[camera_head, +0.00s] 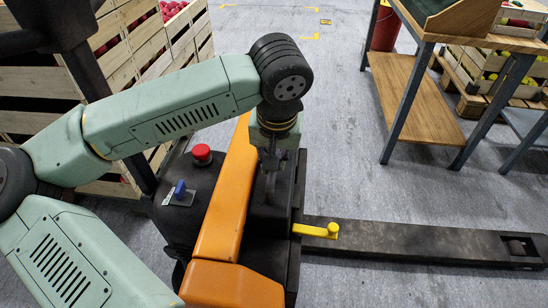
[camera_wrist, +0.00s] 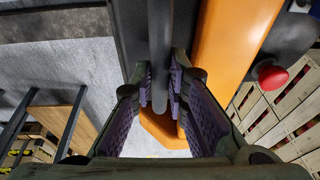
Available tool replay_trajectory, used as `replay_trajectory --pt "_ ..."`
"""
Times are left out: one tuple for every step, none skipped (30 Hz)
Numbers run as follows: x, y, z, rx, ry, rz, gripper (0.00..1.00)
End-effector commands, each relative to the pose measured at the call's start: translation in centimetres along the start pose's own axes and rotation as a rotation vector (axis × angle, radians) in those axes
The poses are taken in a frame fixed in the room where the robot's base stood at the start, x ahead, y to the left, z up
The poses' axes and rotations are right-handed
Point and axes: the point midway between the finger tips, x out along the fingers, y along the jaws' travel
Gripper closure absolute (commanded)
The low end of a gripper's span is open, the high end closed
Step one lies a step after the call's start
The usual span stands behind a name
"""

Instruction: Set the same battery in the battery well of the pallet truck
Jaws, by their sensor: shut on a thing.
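The pallet truck has an orange body (camera_head: 224,200) and stands in the middle of the head view; its orange cover also shows in the wrist view (camera_wrist: 235,45). My gripper (camera_head: 270,165) points down beside the orange cover. In the wrist view my gripper (camera_wrist: 161,95) is shut on a dark grey bar, the battery's handle (camera_wrist: 160,45), which runs between the two purple-padded fingers. The dark battery (camera_head: 268,212) lies below the handle, at the truck's dark recess. The well is mostly hidden, and I cannot tell how deep the battery sits in it.
A yellow lever (camera_head: 318,230) sticks out right of the battery. A red button (camera_head: 201,153) and a blue switch (camera_head: 180,189) are on the truck's left. A dark fork (camera_head: 420,240) reaches right. Slatted crates (camera_head: 125,60) stand upper left, a wooden workbench (camera_head: 425,100) upper right. Grey floor lies between.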

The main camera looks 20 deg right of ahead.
Motion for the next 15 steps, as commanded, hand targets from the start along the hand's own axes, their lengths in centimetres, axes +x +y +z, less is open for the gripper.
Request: replay_trajectory --pt "0.01 -0.14 -0.11 -0.003 0.005 -0.004 1.0" --pt "0.07 -0.14 -0.1 -0.003 0.005 -0.004 1.0" --pt "0.14 -0.13 -0.08 -0.003 0.005 -0.004 1.0" --pt "0.19 -0.13 -0.06 -0.003 0.005 -0.004 1.0" --pt "0.25 -0.13 -0.05 -0.003 0.005 -0.004 1.0" --pt "0.32 -0.12 -0.03 -0.003 0.005 -0.004 1.0" --pt "0.38 -0.12 -0.02 -0.003 0.005 -0.004 1.0" --pt "0.43 -0.11 0.0 -0.003 0.005 -0.004 1.0" --pt "0.5 -0.11 0.01 -0.003 0.005 -0.004 1.0" --pt "0.56 -0.1 0.03 -0.003 0.005 -0.004 1.0" --pt "0.61 -0.1 0.04 -0.003 0.005 -0.004 1.0" --pt "0.69 -0.1 0.06 -0.003 0.005 -0.004 1.0" --pt "0.74 -0.09 0.08 -0.003 0.005 -0.004 1.0" --pt "0.8 -0.09 0.09 -0.003 0.005 -0.004 1.0" --pt "0.87 -0.08 0.11 -0.003 0.005 -0.004 1.0"
